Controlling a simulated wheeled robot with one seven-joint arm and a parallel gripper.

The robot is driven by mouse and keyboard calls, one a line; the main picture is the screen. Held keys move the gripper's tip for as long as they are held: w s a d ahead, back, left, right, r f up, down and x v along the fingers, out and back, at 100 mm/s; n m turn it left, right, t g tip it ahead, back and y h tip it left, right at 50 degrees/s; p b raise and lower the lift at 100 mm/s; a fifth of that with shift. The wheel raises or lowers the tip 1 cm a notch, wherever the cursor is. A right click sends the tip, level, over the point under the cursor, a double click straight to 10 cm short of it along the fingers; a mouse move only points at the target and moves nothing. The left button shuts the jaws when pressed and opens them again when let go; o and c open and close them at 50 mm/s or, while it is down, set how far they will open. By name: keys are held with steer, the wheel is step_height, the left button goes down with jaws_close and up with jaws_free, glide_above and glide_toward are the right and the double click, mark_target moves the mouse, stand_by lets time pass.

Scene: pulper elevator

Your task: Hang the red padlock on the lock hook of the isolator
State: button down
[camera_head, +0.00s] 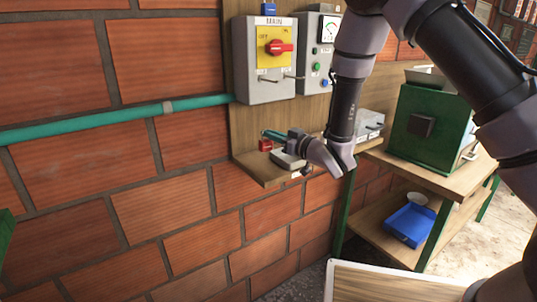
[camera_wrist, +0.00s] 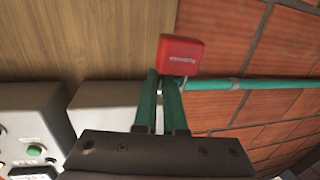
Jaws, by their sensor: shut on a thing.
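The red padlock (camera_head: 265,145) is at the tip of my gripper (camera_head: 270,135), just above or at the small wooden shelf; I cannot tell whether it touches the shelf. In the wrist view the padlock's red body (camera_wrist: 182,54) shows beyond the green fingers of my gripper (camera_wrist: 164,74), which are shut on it. Its shackle is mostly hidden there. The isolator (camera_head: 268,88) is a grey box marked MAIN, with a red handle on a yellow plate, above the padlock. Small metal parts stick out below the plate; the lock hook is too small to make out clearly.
A grey control box (camera_head: 316,75) with a gauge and buttons stands right of the isolator. The wooden shelf (camera_head: 262,175) juts out below. A teal pipe (camera_head: 110,120) runs along the brick wall to the left. A green machine (camera_head: 425,128) stands on a bench at right.

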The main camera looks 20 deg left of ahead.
steer(key=shift+f, duration=3.4)
steer(key=shift+f, duration=0.2)
steer(key=c, duration=1)
jaws_free()
steer(key=v, duration=1.1)
steer(key=shift+w, duration=0.2)
